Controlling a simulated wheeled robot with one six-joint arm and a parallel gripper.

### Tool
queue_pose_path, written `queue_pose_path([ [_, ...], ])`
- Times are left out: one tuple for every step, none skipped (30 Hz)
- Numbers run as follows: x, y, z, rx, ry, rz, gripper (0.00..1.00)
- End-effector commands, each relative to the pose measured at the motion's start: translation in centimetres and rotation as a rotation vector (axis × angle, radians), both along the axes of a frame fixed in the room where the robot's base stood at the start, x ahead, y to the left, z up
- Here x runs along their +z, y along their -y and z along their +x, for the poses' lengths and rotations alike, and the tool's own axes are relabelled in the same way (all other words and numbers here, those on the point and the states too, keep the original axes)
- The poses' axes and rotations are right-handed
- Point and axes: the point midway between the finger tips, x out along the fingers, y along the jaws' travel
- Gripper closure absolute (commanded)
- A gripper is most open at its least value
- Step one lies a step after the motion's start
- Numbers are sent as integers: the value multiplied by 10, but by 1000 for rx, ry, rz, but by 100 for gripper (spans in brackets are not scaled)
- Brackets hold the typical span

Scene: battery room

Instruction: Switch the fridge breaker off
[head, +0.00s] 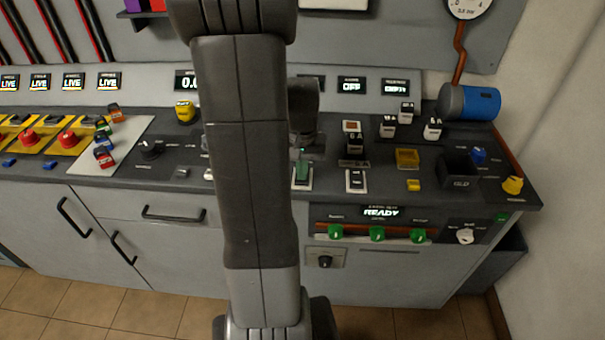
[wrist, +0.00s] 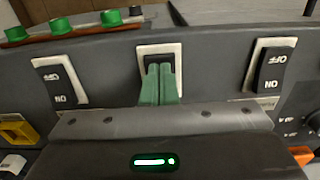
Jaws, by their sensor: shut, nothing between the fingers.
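Three rocker breakers in white frames show in the wrist view: a left one (wrist: 58,82), a middle one (wrist: 148,52) and a right one (wrist: 268,68). The left and right rockers carry upside-down OFF and ON marks. No label readable here tells which is the fridge breaker. My gripper (wrist: 160,70) is shut and empty, its green fingertips over the middle rocker, hiding most of it; I cannot tell whether they touch or which way it is tipped. In the head view my gripper (head: 302,166) is at the counter, left of another breaker (head: 356,180).
Behind are small blocks (head: 388,126), a yellow tray (head: 407,158) and a black bin (head: 460,168). Green knobs (head: 377,233) line the front panel. A display (head: 351,87) reads OFF. My arm hides the counter's middle.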

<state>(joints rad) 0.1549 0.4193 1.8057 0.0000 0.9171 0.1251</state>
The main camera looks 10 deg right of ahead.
Motion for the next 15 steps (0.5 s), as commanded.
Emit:
queue_pose_path([
  [-1,0,0,0,1,0,100],
  [-1,0,0,0,1,0,100],
  [0,0,0,0,1,0,100],
  [1,0,0,0,1,0,100],
  [2,0,0,0,1,0,100],
  [4,0,0,0,1,0,100],
  [6,0,0,0,1,0,100],
  [8,0,0,0,1,0,100],
  [11,0,0,0,1,0,100],
  [14,0,0,0,1,0,100],
  [17,0,0,0,1,0,100],
  [20,0,0,0,1,0,100],
  [23,0,0,0,1,0,100],
  [25,0,0,0,1,0,100],
  [28,0,0,0,1,0,100],
])
